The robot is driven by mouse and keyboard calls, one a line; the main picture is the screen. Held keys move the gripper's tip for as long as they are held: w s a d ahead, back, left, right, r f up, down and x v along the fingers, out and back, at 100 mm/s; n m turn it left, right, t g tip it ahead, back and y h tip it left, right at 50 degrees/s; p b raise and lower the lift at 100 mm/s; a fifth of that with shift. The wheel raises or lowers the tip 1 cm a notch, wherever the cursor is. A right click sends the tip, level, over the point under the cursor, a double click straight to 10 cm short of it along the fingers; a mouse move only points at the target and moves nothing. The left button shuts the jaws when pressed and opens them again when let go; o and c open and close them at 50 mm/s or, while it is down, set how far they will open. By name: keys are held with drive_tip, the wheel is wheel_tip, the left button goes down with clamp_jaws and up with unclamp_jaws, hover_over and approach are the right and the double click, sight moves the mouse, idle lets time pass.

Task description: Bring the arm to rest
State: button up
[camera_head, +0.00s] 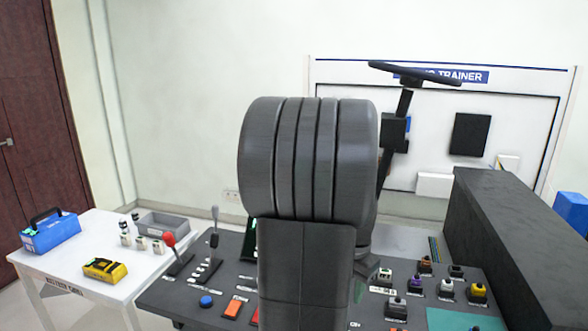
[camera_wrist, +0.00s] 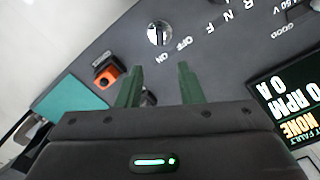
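My arm (camera_head: 310,160) stands large in the middle of the head view and hides part of the dark panel (camera_head: 190,290) behind it. My gripper is mostly hidden there. In the wrist view my gripper (camera_wrist: 158,80) shows two green fingers spread apart, with no object held between them. The fingers point over the dark panel, near a rotary switch (camera_wrist: 159,33) marked OFF and ON. A small dark part shows low between the fingers, partly hidden.
A steering wheel (camera_head: 414,74) on a column rises behind my arm. A dark raised wall (camera_head: 520,240) bounds the panel at right. Levers and several coloured connectors stand on the panel. A white side table (camera_head: 75,262) at left holds a blue toolbox (camera_head: 49,233) and a grey bin (camera_head: 165,226).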

wheel_tip(320, 180, down, 12)
drive_tip(key=shift+r+b, duration=0.1)
drive_tip(key=shift+b, duration=0.3)
drive_tip(key=shift+r+n, duration=0.2)
drive_tip(key=shift+n, duration=0.3)
drive_tip(key=n, duration=0.4)
drive_tip(key=shift+a+n+p, duration=0.1)
drive_tip(key=shift+n+p, duration=0.2)
drive_tip(key=n+p, duration=0.1)
drive_tip(key=n, duration=0.5)
drive_tip(key=shift+a, duration=0.15)
drive_tip(key=shift+w+r+n, duration=0.1)
drive_tip(key=shift+r+n, duration=0.2)
drive_tip(key=shift+r, duration=0.1)
wheel_tip(320, 180, up, 8)
